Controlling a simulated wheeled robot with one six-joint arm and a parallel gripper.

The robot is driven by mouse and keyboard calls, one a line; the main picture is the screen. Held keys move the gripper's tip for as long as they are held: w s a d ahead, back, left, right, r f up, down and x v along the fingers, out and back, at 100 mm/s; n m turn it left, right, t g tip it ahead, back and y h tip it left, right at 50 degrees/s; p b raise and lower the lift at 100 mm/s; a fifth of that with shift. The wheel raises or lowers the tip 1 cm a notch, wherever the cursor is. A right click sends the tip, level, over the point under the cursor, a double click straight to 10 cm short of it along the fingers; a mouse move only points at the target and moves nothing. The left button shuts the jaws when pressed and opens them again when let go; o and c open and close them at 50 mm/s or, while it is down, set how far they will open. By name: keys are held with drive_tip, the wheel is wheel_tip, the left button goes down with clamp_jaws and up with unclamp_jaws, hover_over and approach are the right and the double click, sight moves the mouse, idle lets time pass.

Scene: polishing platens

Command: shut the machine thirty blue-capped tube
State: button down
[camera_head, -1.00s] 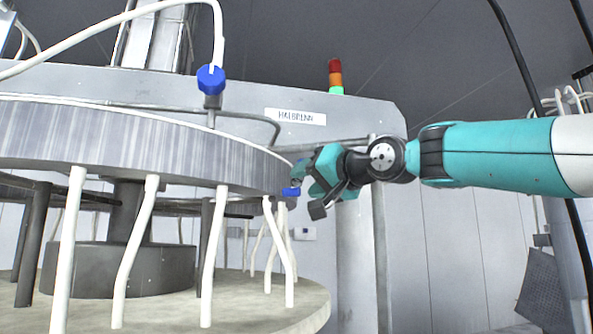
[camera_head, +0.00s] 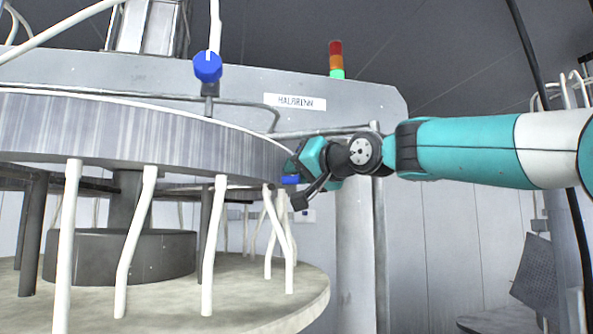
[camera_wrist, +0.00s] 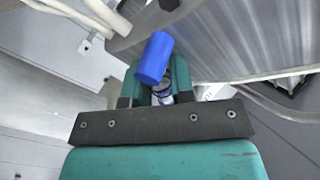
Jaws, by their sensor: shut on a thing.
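A blue cap (camera_head: 290,180) shows at the right rim of the round platen, between my gripper's fingers. In the wrist view the blue cap (camera_wrist: 155,58) tops a small clear or white part (camera_wrist: 162,93) between the teal fingers. My gripper (camera_head: 297,172) is shut on it, close against the platen's edge. The machine (camera_head: 240,88) is a grey housing with a nameplate. Another blue cap (camera_head: 208,66) sits at the end of a white hose above the platen. Most of the held part is hidden by the fingers.
The upper platen (camera_head: 130,130) fills the left, with several white tubes (camera_head: 212,250) hanging to a pale lower disc (camera_head: 240,290). A red, orange and green signal light (camera_head: 336,60) stands on the housing. Space right of the machine is fairly clear.

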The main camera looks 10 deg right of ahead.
drive_tip(key=shift+f+b, duration=0.1)
drive_tip(key=shift+b, duration=0.3)
drive_tip(key=n+b, duration=0.1)
drive_tip(key=b, duration=0.1)
drive_tip(key=n+b, duration=0.1)
drive_tip(key=shift+s+a+n+t+y+b, duration=0.15)
drive_tip(key=shift+s+n+t+y+b, duration=0.15)
drive_tip(key=shift+t+y+b, duration=0.1)
drive_tip(key=n+b, duration=0.1)
drive_tip(key=n+y+b, duration=0.1)
drive_tip(key=n+b, duration=0.1)
drive_tip(key=shift+s+a+t, duration=0.2)
drive_tip(key=shift+t, duration=0.2)
drive_tip(key=shift+s+a+r+n+y+b, duration=0.15)
drive_tip(key=shift+n+y+b, duration=0.15)
drive_tip(key=shift+n+b, duration=0.3)
drive_tip(key=shift+s+r+n+y+b, duration=0.15)
drive_tip(key=shift+n+y+b, duration=0.15)
drive_tip(key=shift+n+b, duration=0.25)
drive_tip(key=shift+r, duration=0.1)
drive_tip(key=c, duration=1)
unclamp_jaws()
drive_tip(key=shift+o, duration=0.2)
